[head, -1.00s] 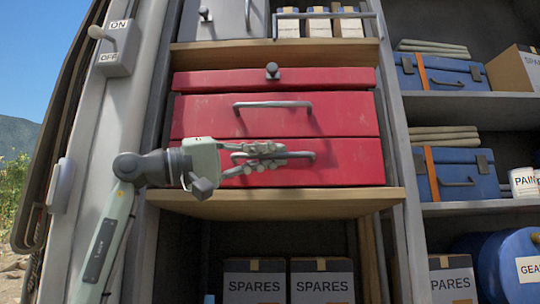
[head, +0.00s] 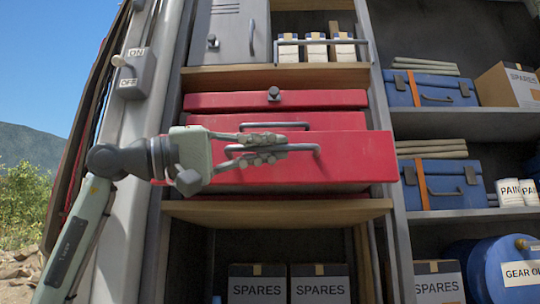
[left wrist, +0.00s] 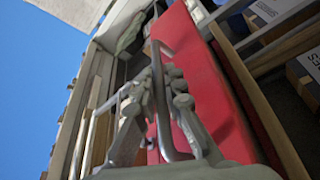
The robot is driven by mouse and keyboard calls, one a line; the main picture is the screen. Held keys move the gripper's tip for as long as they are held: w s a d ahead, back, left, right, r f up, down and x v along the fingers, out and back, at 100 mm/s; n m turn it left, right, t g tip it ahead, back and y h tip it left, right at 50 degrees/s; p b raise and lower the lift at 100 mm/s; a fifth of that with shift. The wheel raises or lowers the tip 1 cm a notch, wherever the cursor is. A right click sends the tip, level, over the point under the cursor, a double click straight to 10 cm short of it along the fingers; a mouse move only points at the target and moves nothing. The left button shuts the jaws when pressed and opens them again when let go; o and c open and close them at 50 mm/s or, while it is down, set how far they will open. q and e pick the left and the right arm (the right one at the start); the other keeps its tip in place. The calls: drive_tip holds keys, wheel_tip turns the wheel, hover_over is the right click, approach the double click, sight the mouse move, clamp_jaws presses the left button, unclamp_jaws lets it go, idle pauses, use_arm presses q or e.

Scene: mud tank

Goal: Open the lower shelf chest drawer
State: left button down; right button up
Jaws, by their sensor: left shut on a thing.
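The red chest (head: 210,101) sits on a wooden shelf. Its lower drawer (head: 345,165) stands out in front of the drawer above it, so it is partly open. My left gripper (head: 265,150) reaches in from the left and is shut on the grey bar handle (head: 316,151) of the lower drawer. In the left wrist view the fingers (left wrist: 155,100) close around the handle (left wrist: 158,75), with the red drawer front (left wrist: 200,80) just behind. The drawer's inside is hidden. My right gripper is not in view.
The upper drawer has its own handle (head: 290,125). A wooden shelf (head: 290,211) lies below the chest, with SPARES boxes (head: 318,285) under it. An ON/OFF switch (head: 133,72) is on the left post. Blue cases (head: 440,90) stand on the right shelves.

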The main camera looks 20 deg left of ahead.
use_arm(q)
drive_tip(key=shift+s, duration=0.3)
drive_tip(key=c, duration=1.6)
unclamp_jaws()
drive_tip(key=v, duration=1.2)
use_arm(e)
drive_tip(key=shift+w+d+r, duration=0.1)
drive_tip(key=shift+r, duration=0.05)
